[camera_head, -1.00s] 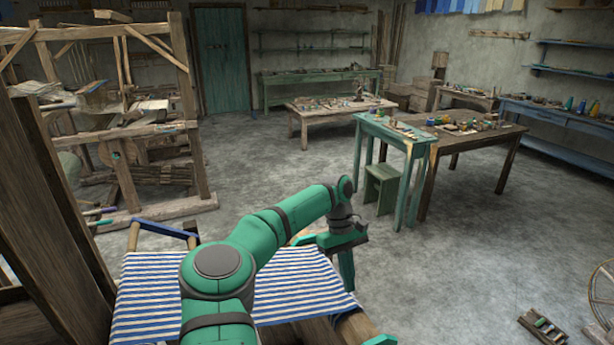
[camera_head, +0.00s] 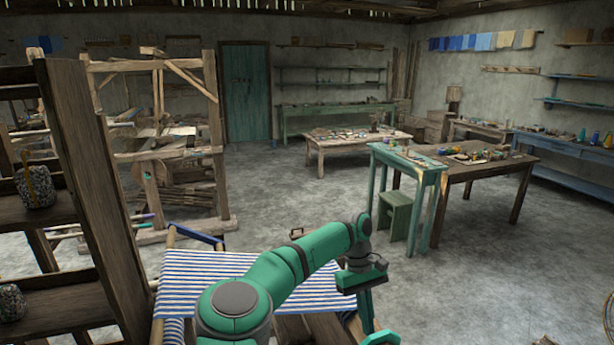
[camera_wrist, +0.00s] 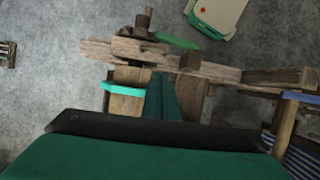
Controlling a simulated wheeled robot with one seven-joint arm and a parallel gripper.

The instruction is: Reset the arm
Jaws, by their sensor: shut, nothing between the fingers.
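My arm, green with dark joints, reaches out over the near loom's blue-and-white striped cloth (camera_head: 205,272) in the head view. My gripper (camera_head: 367,318) points down just right of the cloth, and its lower end is partly cut off by the frame edge. In the wrist view my gripper (camera_wrist: 163,98) has its green fingers together with nothing between them. Wooden loom beams (camera_wrist: 215,70) lie beneath and beyond the fingers. A corner of the striped cloth (camera_wrist: 302,160) shows at the lower right.
A tall dark wooden frame (camera_head: 95,190) stands close at the left. A wooden loom (camera_head: 185,140) is behind it. A green stool (camera_head: 395,214), a narrow green table (camera_head: 408,160) and a brown table (camera_head: 490,166) stand at the right.

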